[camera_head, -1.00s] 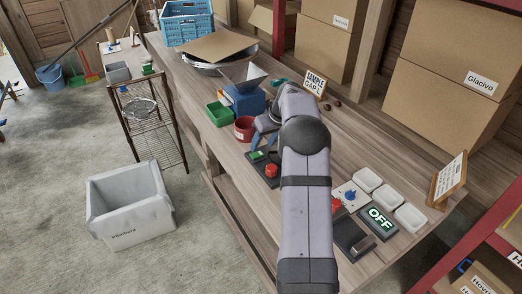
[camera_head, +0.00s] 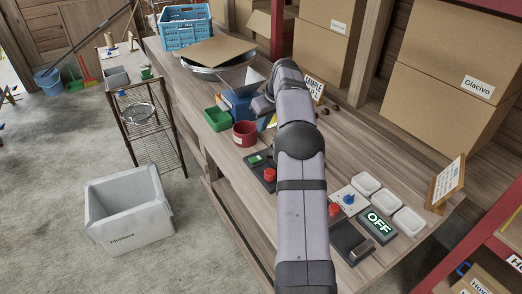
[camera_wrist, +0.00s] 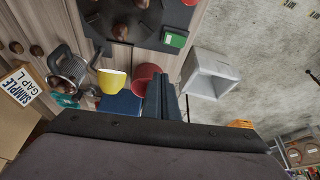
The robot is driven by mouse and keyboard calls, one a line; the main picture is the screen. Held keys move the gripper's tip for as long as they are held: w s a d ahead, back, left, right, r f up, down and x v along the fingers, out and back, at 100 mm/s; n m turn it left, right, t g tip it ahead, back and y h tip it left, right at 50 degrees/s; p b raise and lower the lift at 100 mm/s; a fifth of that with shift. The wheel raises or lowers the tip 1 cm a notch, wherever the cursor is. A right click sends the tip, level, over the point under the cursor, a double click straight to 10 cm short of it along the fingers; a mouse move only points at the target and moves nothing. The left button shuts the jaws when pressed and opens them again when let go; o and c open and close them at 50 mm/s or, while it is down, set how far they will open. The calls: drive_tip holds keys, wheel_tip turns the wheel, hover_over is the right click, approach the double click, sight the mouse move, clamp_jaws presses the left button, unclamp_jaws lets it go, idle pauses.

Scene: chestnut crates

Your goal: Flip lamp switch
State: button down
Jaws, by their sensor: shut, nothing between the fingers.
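A dark control box with a green rocker switch (camera_head: 255,160) and a red knob (camera_head: 270,174) lies on the bench, left of my arm. The same green switch (camera_wrist: 175,39) shows at the top of the wrist view, on a dark plate. A sign panel (camera_head: 378,224) at the front right is lit and reads OFF. I cannot tell which control is the lamp switch. My gripper (camera_wrist: 161,97) is shut and empty, pointing toward the bench, with the green switch beyond its tips in the picture. In the head view its fingers are hidden behind my arm.
A red pot (camera_head: 244,134), a green tray (camera_head: 217,117) and a blue machine with a metal hopper (camera_head: 240,76) stand close to my wrist. A white plate with a blue knob (camera_head: 348,199) and white dishes (camera_head: 408,221) are right of my arm.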

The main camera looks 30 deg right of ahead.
wheel_tip(320, 180, up, 2)
drive_tip(key=g+p, duration=0.1)
drive_tip(key=p, duration=0.3)
hover_over(259, 157)
drive_tip(key=s, duration=0.1)
drive_tip(key=shift+m, duration=0.4)
wheel_tip(259, 157, down, 12)
drive_tip(key=shift+s+r, duration=0.1)
drive_tip(key=shift+s, duration=0.05)
drive_tip(key=shift+f+p, duration=0.4)
drive_tip(key=shift+f, duration=0.55)
